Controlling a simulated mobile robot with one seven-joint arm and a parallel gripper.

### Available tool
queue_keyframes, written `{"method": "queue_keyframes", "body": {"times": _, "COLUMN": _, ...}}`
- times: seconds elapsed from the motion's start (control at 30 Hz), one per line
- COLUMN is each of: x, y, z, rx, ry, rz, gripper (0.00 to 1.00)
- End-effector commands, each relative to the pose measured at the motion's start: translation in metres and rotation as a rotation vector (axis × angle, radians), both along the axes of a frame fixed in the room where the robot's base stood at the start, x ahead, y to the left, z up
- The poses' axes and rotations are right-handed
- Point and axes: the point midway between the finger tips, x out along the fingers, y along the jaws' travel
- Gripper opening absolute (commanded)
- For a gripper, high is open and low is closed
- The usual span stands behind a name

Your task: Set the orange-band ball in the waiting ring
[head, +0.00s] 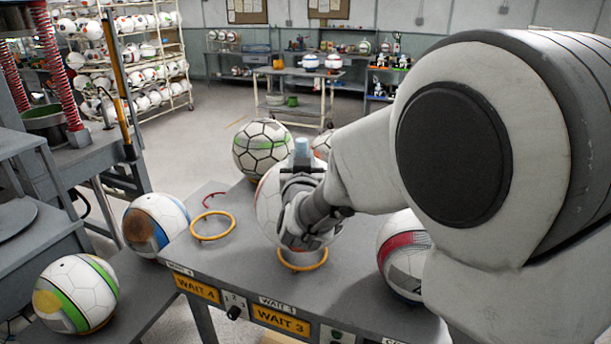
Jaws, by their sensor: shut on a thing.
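A white panelled ball (268,208) with a faint orange-red mark sits behind and under my gripper (300,185). I take it for the orange-band ball, though the arm hides much of it, including most of any band. My gripper is shut on it; the fingertips are hard to make out. The ball is over the yellow-orange ring (302,265) behind the WAIT 3 label (281,320). I cannot tell whether its underside touches the ring. Another ring (212,238), behind the WAIT 4 label (197,288), is empty.
A green-marked ball (262,148) and a partly hidden ball (321,143) stand behind. A red-banded ball (402,255) is at right, partly behind my arm. A blue-and-brown ball (155,226) and a green-yellow ball (76,293) are at left. A small red hook-shaped piece (208,198) lies on the table (235,265).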

Motion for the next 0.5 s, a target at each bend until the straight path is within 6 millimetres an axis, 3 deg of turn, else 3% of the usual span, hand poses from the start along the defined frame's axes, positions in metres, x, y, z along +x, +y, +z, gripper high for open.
{"method": "queue_keyframes", "body": {"times": 0.33, "x": 0.0, "y": 0.0, "z": -0.037, "rx": -0.001, "ry": -0.001, "rz": 0.0, "gripper": 0.0}}
{"method": "queue_keyframes", "body": {"times": 0.5, "x": 0.0, "y": 0.0, "z": -0.04, "rx": 0.001, "ry": -0.006, "rz": 0.0, "gripper": 0.0}}
